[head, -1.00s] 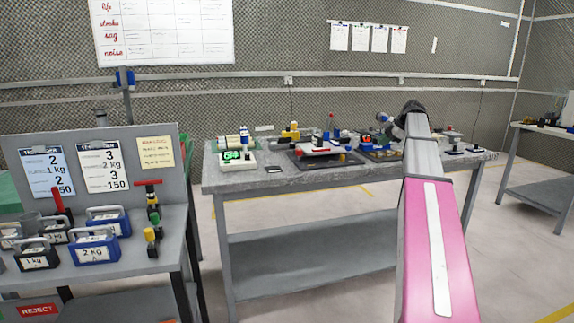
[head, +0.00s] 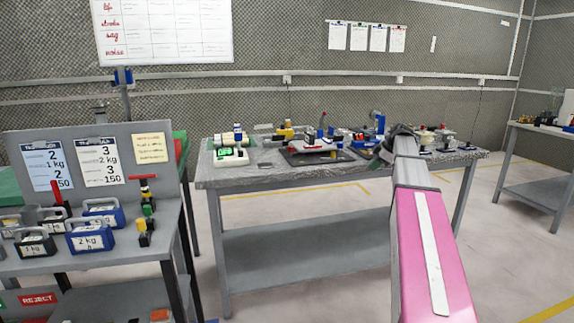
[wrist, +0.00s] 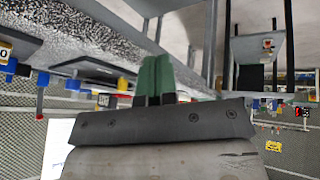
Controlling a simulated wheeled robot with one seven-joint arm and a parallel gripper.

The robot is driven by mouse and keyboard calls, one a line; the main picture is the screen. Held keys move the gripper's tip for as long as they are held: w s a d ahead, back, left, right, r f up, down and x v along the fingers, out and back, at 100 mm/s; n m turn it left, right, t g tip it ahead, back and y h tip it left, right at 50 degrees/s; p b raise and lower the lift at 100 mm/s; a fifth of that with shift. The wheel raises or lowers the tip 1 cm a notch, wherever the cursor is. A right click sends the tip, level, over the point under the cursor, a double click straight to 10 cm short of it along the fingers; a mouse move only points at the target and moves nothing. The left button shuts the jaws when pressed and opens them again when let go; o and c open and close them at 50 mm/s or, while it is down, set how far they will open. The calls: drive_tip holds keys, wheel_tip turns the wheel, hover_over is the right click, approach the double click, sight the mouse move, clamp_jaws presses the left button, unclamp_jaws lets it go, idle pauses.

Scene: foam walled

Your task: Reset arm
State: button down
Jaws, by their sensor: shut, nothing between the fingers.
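My arm (head: 425,245), pink with a white stripe, reaches up from the lower right in the head view. Its far end is in front of the right part of the grey workbench. My gripper hardly shows there, hidden behind the arm's end. In the wrist view my gripper (wrist: 154,78) has its two green fingers together, shut and empty. That view looks upside down, with the speckled bench top (wrist: 75,32) beside and beyond the fingers. No contact between fingers and bench is visible.
The workbench (head: 215,175) carries several small devices, a dark tray (head: 295,158) and a blue upright part (head: 379,122). At left, a grey stand (head: 120,240) holds labelled weights (head: 90,236) and a panel of cards. Another table (head: 530,160) stands far right. Open floor lies between.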

drive_tip(key=s+a+f+m+g+h, duration=0.1)
drive_tip(key=s+a+f+m, duration=0.3)
drive_tip(key=s+a+f, duration=0.45)
drive_tip(key=s+a+f+m+g+h, duration=0.1)
drive_tip(key=s+a+f+m, duration=0.3)
drive_tip(key=f, duration=0.8)
drive_tip(key=s+a+f+m+h, duration=0.1)
drive_tip(key=s+f+m, duration=0.1)
drive_tip(key=s+f, duration=0.2)
drive_tip(key=s+a+f+m+g+h, duration=0.1)
drive_tip(key=s+a+f+m, duration=0.1)
drive_tip(key=s, duration=0.6)
drive_tip(key=s+a+f+m+h, duration=0.1)
drive_tip(key=s+a+f+m, duration=0.1)
drive_tip(key=s+f+m, duration=0.2)
wheel_tip(320, 180, down, 3)
drive_tip(key=s, duration=0.2)
drive_tip(key=shift+s+a+r, duration=0.15)
drive_tip(key=shift+s+a, duration=0.1)
drive_tip(key=shift+s, duration=0.15)
